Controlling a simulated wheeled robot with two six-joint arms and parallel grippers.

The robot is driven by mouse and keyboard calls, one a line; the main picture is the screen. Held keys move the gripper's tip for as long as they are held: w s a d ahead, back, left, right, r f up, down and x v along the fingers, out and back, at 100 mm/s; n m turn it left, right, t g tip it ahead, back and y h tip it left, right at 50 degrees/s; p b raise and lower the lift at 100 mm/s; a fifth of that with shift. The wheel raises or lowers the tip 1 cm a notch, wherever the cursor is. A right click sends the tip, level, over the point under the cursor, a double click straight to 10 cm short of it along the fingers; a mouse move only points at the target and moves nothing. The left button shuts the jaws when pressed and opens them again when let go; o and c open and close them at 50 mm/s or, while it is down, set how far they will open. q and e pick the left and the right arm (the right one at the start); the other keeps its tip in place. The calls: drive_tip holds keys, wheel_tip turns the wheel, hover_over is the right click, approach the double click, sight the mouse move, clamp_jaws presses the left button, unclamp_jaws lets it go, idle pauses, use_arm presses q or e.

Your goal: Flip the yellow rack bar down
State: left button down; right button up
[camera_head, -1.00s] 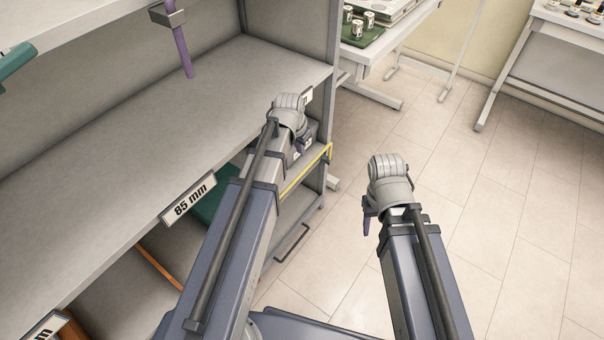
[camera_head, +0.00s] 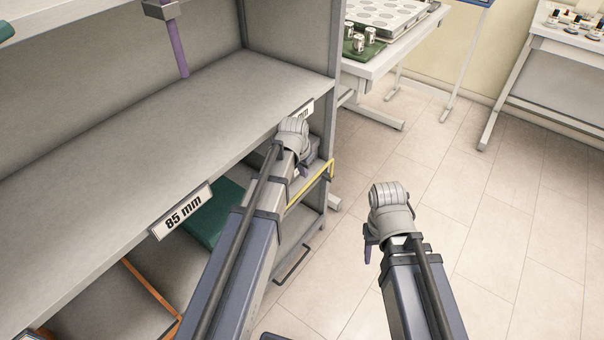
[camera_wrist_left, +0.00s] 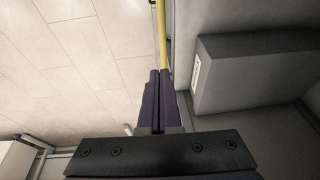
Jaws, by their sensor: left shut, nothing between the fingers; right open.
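The yellow rack bar (camera_head: 313,186) sticks out at the front of the grey rack, below the main shelf. Part of it is hidden behind my left arm. In the left wrist view the yellow bar (camera_wrist_left: 161,35) runs up from just beyond the fingertips. My left gripper (camera_head: 304,171) is close to the bar, on its rack side in the head view. Its fingers (camera_wrist_left: 159,72) are shut and empty; I cannot tell whether they touch the bar. My right gripper (camera_head: 368,247) is open and empty over the floor, right of the rack.
The shelf edge (camera_head: 240,160) with an "85 mm" label (camera_head: 183,212) lies close to my left arm. A dark handle (camera_head: 292,264) is lower on the rack. In the wrist view a grey box (camera_wrist_left: 255,70) is right of the fingers. Floor (camera_head: 480,240) to the right is clear.

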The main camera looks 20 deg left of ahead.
sight(304, 188)
use_arm(q)
drive_tip(key=b+x, duration=0.1)
drive_tip(key=x, duration=0.1)
drive_tip(key=b+x, duration=0.4)
drive_tip(key=shift+s+a+f, duration=0.2)
drive_tip(key=shift+a+f, duration=0.05)
drive_tip(key=shift+f, duration=0.2)
drive_tip(key=shift+a+f+b, duration=0.2)
drive_tip(key=shift+f+b, duration=0.35)
drive_tip(key=shift+b, duration=0.3)
wheel_tip(304, 188, down, 9)
drive_tip(key=b, duration=0.9)
drive_tip(key=shift+s, duration=0.1)
